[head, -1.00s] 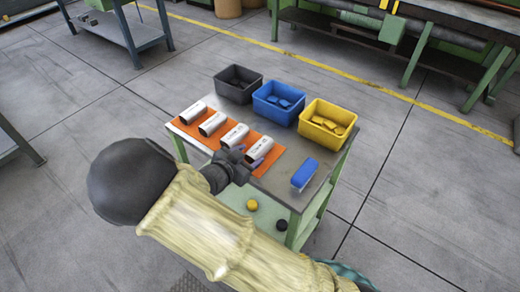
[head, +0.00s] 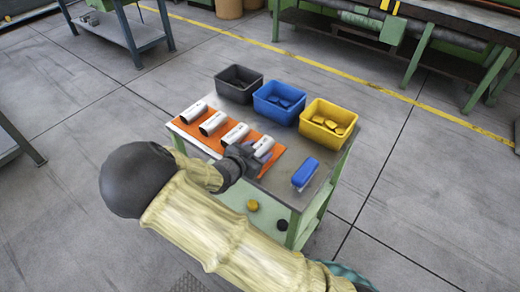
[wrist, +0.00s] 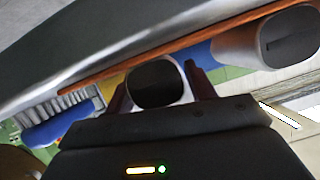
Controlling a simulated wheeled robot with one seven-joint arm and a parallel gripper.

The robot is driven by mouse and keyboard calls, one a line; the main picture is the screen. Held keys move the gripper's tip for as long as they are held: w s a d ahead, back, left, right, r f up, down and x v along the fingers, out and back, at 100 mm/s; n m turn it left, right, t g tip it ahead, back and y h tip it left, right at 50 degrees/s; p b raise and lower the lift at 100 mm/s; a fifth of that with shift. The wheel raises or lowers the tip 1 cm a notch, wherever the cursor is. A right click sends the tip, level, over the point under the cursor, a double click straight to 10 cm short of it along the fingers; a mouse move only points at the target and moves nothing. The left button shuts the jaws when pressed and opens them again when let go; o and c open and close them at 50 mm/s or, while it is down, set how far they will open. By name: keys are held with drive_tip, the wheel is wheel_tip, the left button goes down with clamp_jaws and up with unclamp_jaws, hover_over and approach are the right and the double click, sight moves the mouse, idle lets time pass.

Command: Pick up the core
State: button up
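Four white cores lie on an orange mat (head: 205,146) on the small table. The rightmost core (head: 263,145) is at my gripper (head: 254,151), which partly covers it in the head view. In the wrist view this core (wrist: 158,82) shows its dark open end between my two dark red fingers (wrist: 158,90). The fingers stand on both sides of it and look open, with very little room; contact is not clear. A neighbouring core (wrist: 285,38) shows at the upper right of the wrist view.
Black (head: 239,84), blue (head: 279,102) and yellow (head: 327,124) bins stand along the table's back; the blue and yellow ones hold parts. Yellow and black round items sit on the lower shelf.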

sight(257, 149)
drive_tip(key=c, duration=1)
drive_tip(key=shift+o, duration=0.2)
drive_tip(key=shift+r, duration=0.1)
wheel_tip(257, 149, up, 10)
drive_tip(key=shift+f+p, duration=0.1)
drive_tip(key=shift+p, duration=0.75)
